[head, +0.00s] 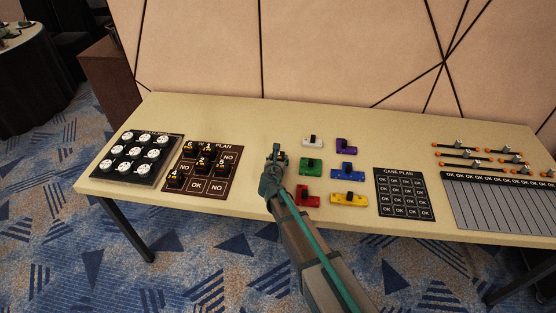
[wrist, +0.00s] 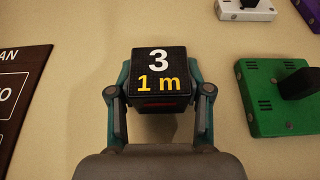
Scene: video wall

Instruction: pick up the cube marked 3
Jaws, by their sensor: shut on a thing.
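The cube marked 3 (wrist: 158,75) is black, with a white 3 and a yellow "1 m" on its top face. In the wrist view it sits between the two fingers of my gripper (wrist: 159,98), which is shut on it, one finger at each side. In the head view my gripper (head: 273,160) is over the middle of the table, between the brown plan board and the coloured blocks. The cube is hidden or too small to make out there. I cannot tell whether the cube touches the table.
The brown plan board (head: 197,188) with several black cubes lies left on the table (head: 250,125). A green block (wrist: 268,100) and a white block (wrist: 232,10) lie right of my gripper. A case plan board (head: 405,218) and a slotted rack (head: 500,207) are farther right.

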